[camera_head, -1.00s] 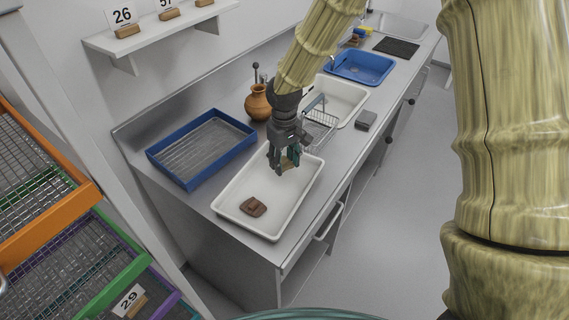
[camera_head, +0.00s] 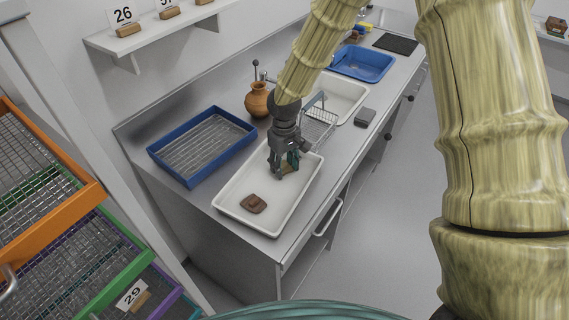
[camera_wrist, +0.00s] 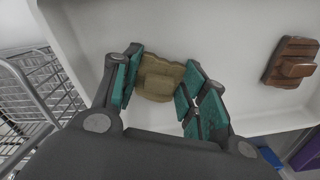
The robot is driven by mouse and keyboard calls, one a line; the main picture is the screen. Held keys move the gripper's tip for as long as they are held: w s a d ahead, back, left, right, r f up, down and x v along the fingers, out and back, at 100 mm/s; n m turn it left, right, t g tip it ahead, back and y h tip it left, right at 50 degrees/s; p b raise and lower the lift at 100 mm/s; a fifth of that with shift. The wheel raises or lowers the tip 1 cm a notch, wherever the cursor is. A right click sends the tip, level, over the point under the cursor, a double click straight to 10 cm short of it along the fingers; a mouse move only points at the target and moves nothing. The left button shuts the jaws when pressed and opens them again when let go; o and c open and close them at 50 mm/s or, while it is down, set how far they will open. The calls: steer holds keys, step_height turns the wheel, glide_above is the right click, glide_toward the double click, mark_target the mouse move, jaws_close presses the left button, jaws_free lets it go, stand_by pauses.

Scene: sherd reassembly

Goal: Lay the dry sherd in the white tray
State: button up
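A pale tan sherd (camera_wrist: 160,79) sits between the green finger pads of my gripper (camera_wrist: 158,88), touching or nearly touching both sides. In the head view my gripper (camera_head: 284,172) points down over the far half of the white tray (camera_head: 229,208), with the tan sherd (camera_head: 290,168) low between its fingers. I cannot tell whether the sherd touches the tray floor. A dark reddish-brown sherd (camera_head: 254,204) lies in the near part of the tray; it also shows in the wrist view (camera_wrist: 291,62).
A blue mesh-bottomed tray (camera_head: 203,146) is left of the white tray. A clay jar (camera_head: 257,101), a wire rack (camera_head: 318,127), a white basin (camera_head: 343,98) and a grey block (camera_head: 365,117) stand beyond. The white tray's floor between the two sherds is clear.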

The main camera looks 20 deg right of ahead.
mark_target(284, 165)
steer(key=o, duration=0.4)
steer(key=shift+o, duration=0.2)
step_height(284, 165, up, 12)
steer(key=b, duration=0.2)
steer(key=shift+r, duration=0.15)
steer(key=shift+w, duration=0.1)
stand_by(0.3)
